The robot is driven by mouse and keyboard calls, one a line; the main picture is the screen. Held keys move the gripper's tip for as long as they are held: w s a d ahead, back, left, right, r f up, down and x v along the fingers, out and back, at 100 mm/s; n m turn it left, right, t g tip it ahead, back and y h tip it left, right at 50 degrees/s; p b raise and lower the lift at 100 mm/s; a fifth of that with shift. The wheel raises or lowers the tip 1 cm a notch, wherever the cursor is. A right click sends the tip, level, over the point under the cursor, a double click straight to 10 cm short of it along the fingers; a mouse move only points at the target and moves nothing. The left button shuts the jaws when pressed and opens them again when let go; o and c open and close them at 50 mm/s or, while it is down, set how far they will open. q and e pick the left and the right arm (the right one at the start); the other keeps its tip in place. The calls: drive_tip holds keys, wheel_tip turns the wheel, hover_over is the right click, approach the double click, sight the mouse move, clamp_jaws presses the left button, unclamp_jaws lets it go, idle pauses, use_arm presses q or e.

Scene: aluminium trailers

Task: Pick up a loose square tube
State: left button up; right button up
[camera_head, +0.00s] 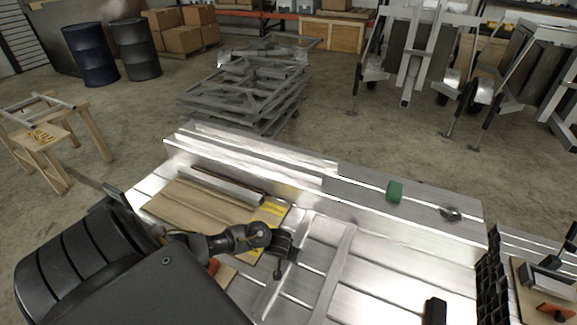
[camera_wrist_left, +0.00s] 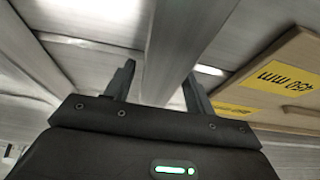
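A pale square tube (camera_head: 305,239) lies across the aluminium trailer bed (camera_head: 390,275), beside a second pale bar (camera_head: 335,268). A shorter metal tube (camera_head: 222,186) lies by the wooden board at the left. My left gripper (camera_head: 288,248) is over the first tube and partly hides it. In the left wrist view my left gripper (camera_wrist_left: 159,70) is open, its fingers apart on either side of a square tube (camera_wrist_left: 172,45). A gap shows at the left finger; whether the right finger touches is unclear. My right gripper is not in view.
The wooden board (camera_head: 190,208) with yellow "450 mm" labels (camera_wrist_left: 285,80) lies beside the left gripper. A raised rail (camera_head: 270,160) runs along the bed's far side, with a green block (camera_head: 394,191) on it. A black upright part (camera_head: 435,312) stands at the front right.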

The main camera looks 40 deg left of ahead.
use_arm(q)
clamp_jaws()
drive_tip(key=shift+w, duration=0.1)
drive_tip(key=shift+r, duration=0.5)
wheel_tip(320, 180, up, 2)
drive_tip(key=shift+r+p, duration=0.2)
drive_tip(key=shift+p, duration=0.4)
drive_tip(key=s+r+p, duration=0.1)
drive_tip(key=s+d+r, duration=0.1)
drive_tip(key=r, duration=0.1)
drive_tip(key=s+d+r+p, duration=0.1)
drive_tip(key=s+r, duration=0.1)
drive_tip(key=shift+r+p, duration=0.2)
drive_tip(key=shift+p, duration=0.1)
drive_tip(key=s+d+r+p, duration=0.1)
drive_tip(key=s+d+r, duration=0.2)
drive_tip(key=s, duration=0.6)
drive_tip(key=shift+d+r+p, duration=0.35)
drive_tip(key=shift+d+r, duration=0.05)
drive_tip(key=shift+r, duration=0.35)
